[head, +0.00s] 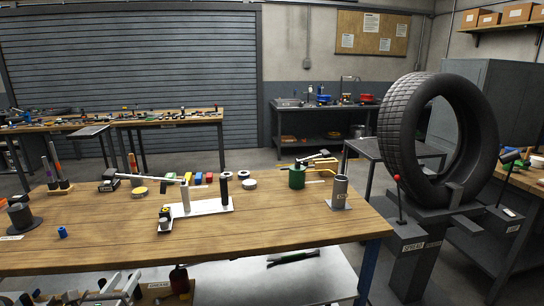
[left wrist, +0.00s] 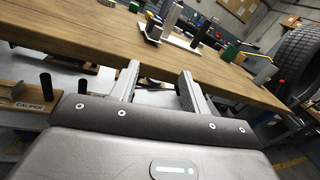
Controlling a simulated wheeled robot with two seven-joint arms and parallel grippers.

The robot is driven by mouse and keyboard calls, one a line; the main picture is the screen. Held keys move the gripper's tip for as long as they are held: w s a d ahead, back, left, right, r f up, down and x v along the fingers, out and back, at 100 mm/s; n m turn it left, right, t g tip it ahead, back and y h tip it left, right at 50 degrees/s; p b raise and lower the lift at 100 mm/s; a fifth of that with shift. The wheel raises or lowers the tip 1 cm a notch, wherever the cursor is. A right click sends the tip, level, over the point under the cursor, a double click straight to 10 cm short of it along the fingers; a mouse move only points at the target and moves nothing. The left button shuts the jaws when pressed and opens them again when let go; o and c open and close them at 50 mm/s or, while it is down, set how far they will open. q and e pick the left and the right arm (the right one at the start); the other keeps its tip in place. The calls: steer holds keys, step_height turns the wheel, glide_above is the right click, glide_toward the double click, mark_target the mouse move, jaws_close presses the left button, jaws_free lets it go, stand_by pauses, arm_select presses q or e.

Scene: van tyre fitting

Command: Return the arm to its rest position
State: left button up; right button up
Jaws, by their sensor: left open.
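My left gripper (head: 124,279) is low at the bottom left of the head view, in front of the workbench's near edge and below its top. In the left wrist view its two fingers (left wrist: 158,72) stand apart with nothing between them, pointing toward the bench edge. The wooden workbench (head: 120,240) is beyond the fingertips. My right gripper shows in neither view.
A tyre (head: 400,130) stands upright on a stand at right. A caliper-labelled holder (left wrist: 28,104) is close to my left gripper.

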arm_select(q)
steer(key=a+f+n+g+y, duration=0.1)
steer(key=a+f+n+g, duration=0.1)
steer(key=a+f+n, duration=0.4)
steer(key=a+f+n+g+y, duration=0.1)
steer(key=f+n, duration=0.6)
steer(key=f, duration=0.3)
steer(key=s+a+f+n+g+y, duration=0.1)
steer(key=s+f+n+g, duration=0.35)
steer(key=f, duration=0.75)
steer(key=s+a+f+n+g, duration=0.1)
steer(key=s+f+n, duration=0.65)
steer(key=f, duration=0.35)
steer(key=s+d+f+n+g+h, duration=0.1)
steer(key=s+d+f+n+g, duration=0.25)
steer(key=s+f, duration=0.6)
steer(key=s+d+f+n+g, duration=0.2)
steer(key=s+d+f, duration=0.3)
steer(key=s, duration=0.7)
steer(key=s+d+f+g, duration=0.1)
steer(key=s+d+f, duration=0.1)
steer(key=s+d, duration=0.3)
steer(key=s+d+f+g+h+p, duration=0.1)
steer(key=s+d, duration=0.4)
steer(key=s, duration=0.7)
steer(key=shift+s+d+f+n+g, duration=0.25)
steer(key=shift+f+n+g, duration=0.2)
steer(key=shift+f, duration=0.4)
